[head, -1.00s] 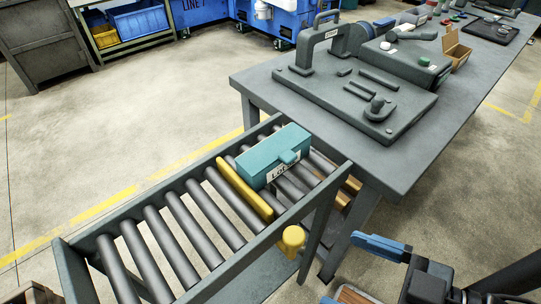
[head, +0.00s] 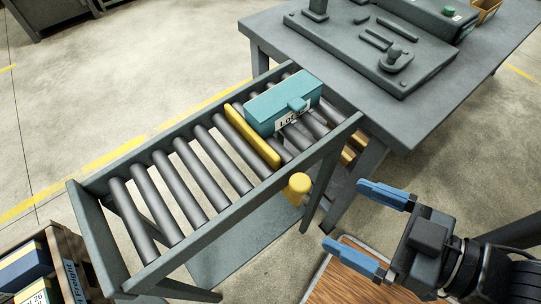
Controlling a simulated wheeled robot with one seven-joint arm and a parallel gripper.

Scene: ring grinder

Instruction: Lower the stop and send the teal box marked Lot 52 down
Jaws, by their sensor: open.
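The teal box (head: 283,97) sits on the upper end of the roller conveyor (head: 193,173). A white label on its front side is partly readable. The yellow stop (head: 252,136) is a bar standing raised across the rollers, just left of the box, at or very near its side. A yellow knob (head: 299,184) sits below the conveyor's near rail, under the stop. My gripper (head: 356,220) is at the lower right, its two blue fingers spread wide and empty. It is apart from the conveyor, to the right of the knob.
A grey workbench (head: 340,75) with a dark fixture stands at the upper right, close to the conveyor's upper end. A crate with labelled boxes (head: 70,270) is at the lower left, by the conveyor's lower end. A wooden surface (head: 350,275) lies beneath my gripper.

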